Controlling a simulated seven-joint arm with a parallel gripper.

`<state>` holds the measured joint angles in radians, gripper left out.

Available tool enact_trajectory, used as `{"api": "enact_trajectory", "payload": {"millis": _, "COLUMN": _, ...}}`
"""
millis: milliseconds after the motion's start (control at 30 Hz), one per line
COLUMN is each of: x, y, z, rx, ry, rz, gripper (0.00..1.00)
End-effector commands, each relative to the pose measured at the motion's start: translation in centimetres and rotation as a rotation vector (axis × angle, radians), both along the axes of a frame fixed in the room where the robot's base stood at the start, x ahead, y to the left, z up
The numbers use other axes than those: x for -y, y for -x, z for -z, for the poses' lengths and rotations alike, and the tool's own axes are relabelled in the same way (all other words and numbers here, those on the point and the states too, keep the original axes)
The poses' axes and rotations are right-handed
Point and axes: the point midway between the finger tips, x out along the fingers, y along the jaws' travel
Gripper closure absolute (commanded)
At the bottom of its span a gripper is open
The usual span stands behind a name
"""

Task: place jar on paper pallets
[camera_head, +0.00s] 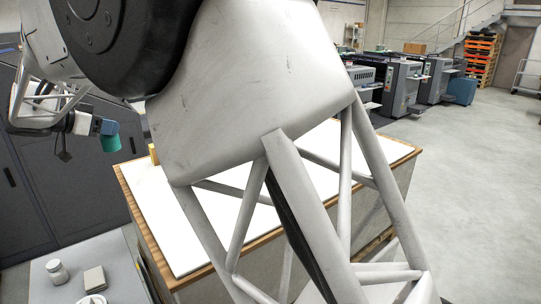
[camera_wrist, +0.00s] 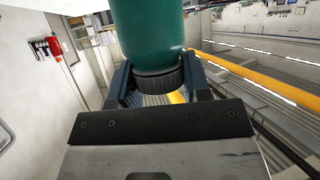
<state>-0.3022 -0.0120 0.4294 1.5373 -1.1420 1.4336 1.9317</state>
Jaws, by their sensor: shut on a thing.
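My gripper (camera_head: 97,127) is at the left of the head view, raised in front of dark cabinets. It is shut on a teal jar (camera_head: 110,143). In the wrist view the teal jar (camera_wrist: 149,30) shows large, with its dark ribbed lid (camera_wrist: 158,80) between the two fingers. A broad white surface with a wood edge (camera_head: 165,215) stands to the right of the gripper, partly hidden by my arm. I cannot tell whether this is the paper pallets. A stack of orange pallets (camera_head: 482,60) stands far back at the right.
A grey table (camera_head: 110,262) at the lower left bears a pale jar (camera_head: 57,271), a small grey block (camera_head: 95,279) and a round white dish (camera_head: 92,299). Dark cabinets (camera_head: 40,190) stand behind it. Printing machines (camera_head: 403,85) line the back. Floor (camera_head: 480,180) at right is clear.

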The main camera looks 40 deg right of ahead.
Motion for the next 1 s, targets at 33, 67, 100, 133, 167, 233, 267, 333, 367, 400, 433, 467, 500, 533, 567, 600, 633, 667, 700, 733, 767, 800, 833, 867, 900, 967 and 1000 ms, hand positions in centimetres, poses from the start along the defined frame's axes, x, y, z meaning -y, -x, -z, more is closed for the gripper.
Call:
{"api": "enact_trajectory", "payload": {"millis": 33, "x": 1.1, "y": 0.9, "z": -0.2, "rx": 0.001, "ry": 0.0, "rz": 0.008, "gripper": 0.82}}
{"api": "enact_trajectory", "payload": {"millis": 67, "x": 1.7, "y": 1.4, "z": -0.2, "rx": 0.001, "ry": 0.0, "rz": 0.013, "gripper": 0.82}}
{"api": "enact_trajectory", "payload": {"millis": 100, "x": 2.5, "y": 2.1, "z": -0.3, "rx": 0.001, "ry": 0.0, "rz": 0.019, "gripper": 0.82}}
{"api": "enact_trajectory", "payload": {"millis": 133, "x": 3.1, "y": 2.6, "z": -0.3, "rx": 0.001, "ry": 0.0, "rz": 0.024, "gripper": 0.82}}
{"api": "enact_trajectory", "payload": {"millis": 167, "x": 3.7, "y": 3.1, "z": -0.3, "rx": 0.001, "ry": 0.0, "rz": 0.028, "gripper": 0.82}}
{"api": "enact_trajectory", "payload": {"millis": 233, "x": 4.9, "y": 4.3, "z": -0.4, "rx": 0.002, "ry": -0.001, "rz": 0.038, "gripper": 0.82}}
{"api": "enact_trajectory", "payload": {"millis": 267, "x": 5.5, "y": 4.8, "z": -0.3, "rx": 0.001, "ry": 0.0, "rz": 0.042, "gripper": 0.82}}
{"api": "enact_trajectory", "payload": {"millis": 333, "x": 6.8, "y": 6.0, "z": -0.4, "rx": 0.003, "ry": -0.001, "rz": 0.052, "gripper": 0.82}}
{"api": "enact_trajectory", "payload": {"millis": 367, "x": 7.3, "y": 6.5, "z": -0.3, "rx": 0.002, "ry": 0.0, "rz": 0.056, "gripper": 0.82}}
{"api": "enact_trajectory", "payload": {"millis": 400, "x": 8.0, "y": 7.3, "z": -0.3, "rx": 0.002, "ry": -0.001, "rz": 0.062, "gripper": 0.82}}
{"api": "enact_trajectory", "payload": {"millis": 433, "x": 8.6, "y": 7.8, "z": -0.3, "rx": 0.002, "ry": -0.001, "rz": 0.067, "gripper": 0.82}}
{"api": "enact_trajectory", "payload": {"millis": 467, "x": 9.1, "y": 8.4, "z": -0.3, "rx": 0.002, "ry": 0.0, "rz": 0.071, "gripper": 0.82}}
{"api": "enact_trajectory", "payload": {"millis": 500, "x": 9.8, "y": 9.1, "z": -0.2, "rx": 0.002, "ry": 0.0, "rz": 0.076, "gripper": 0.82}}
{"api": "enact_trajectory", "payload": {"millis": 533, "x": 10.2, "y": 9.7, "z": -0.2, "rx": 0.002, "ry": 0.0, "rz": 0.081, "gripper": 0.82}}
{"api": "enact_trajectory", "payload": {"millis": 567, "x": 10.7, "y": 10.2, "z": -0.1, "rx": 0.002, "ry": 0.001, "rz": 0.085, "gripper": 0.82}}
{"api": "enact_trajectory", "payload": {"millis": 600, "x": 11.4, "y": 11.0, "z": 0.0, "rx": 0.002, "ry": 0.001, "rz": 0.092, "gripper": 0.82}}
{"api": "enact_trajectory", "payload": {"millis": 633, "x": 11.9, "y": 11.6, "z": 0.0, "rx": 0.003, "ry": 0.0, "rz": 0.097, "gripper": 0.82}}
{"api": "enact_trajectory", "payload": {"millis": 667, "x": 12.4, "y": 12.2, "z": 0.1, "rx": 0.002, "ry": 0.001, "rz": 0.101, "gripper": 0.82}}
{"api": "enact_trajectory", "payload": {"millis": 700, "x": 13.0, "y": 12.9, "z": 0.2, "rx": 0.001, "ry": 0.001, "rz": 0.106, "gripper": 0.82}}
{"api": "enact_trajectory", "payload": {"millis": 733, "x": 13.4, "y": 13.5, "z": 0.2, "rx": 0.002, "ry": 0.001, "rz": 0.11, "gripper": 0.82}}
{"api": "enact_trajectory", "payload": {"millis": 767, "x": 13.9, "y": 14.1, "z": 0.3, "rx": 0.002, "ry": 0.001, "rz": 0.115, "gripper": 0.82}}
{"api": "enact_trajectory", "payload": {"millis": 800, "x": 14.5, "y": 14.9, "z": 0.4, "rx": 0.001, "ry": 0.0, "rz": 0.121, "gripper": 0.82}}
{"api": "enact_trajectory", "payload": {"millis": 833, "x": 14.9, "y": 15.5, "z": 0.5, "rx": 0.002, "ry": -0.001, "rz": 0.125, "gripper": 0.82}}
{"api": "enact_trajectory", "payload": {"millis": 867, "x": 15.3, "y": 16.1, "z": 0.6, "rx": 0.002, "ry": 0.0, "rz": 0.128, "gripper": 0.82}}
{"api": "enact_trajectory", "payload": {"millis": 900, "x": 15.9, "y": 16.9, "z": 0.7, "rx": 0.001, "ry": 0.0, "rz": 0.135, "gripper": 0.82}}
{"api": "enact_trajectory", "payload": {"millis": 967, "x": 16.7, "y": 18.1, "z": 0.9, "rx": 0.001, "ry": 0.0, "rz": 0.144, "gripper": 0.82}}
{"api": "enact_trajectory", "payload": {"millis": 1000, "x": 17.3, "y": 18.9, "z": 1.1, "rx": 0.001, "ry": 0.0, "rz": 0.149, "gripper": 0.82}}
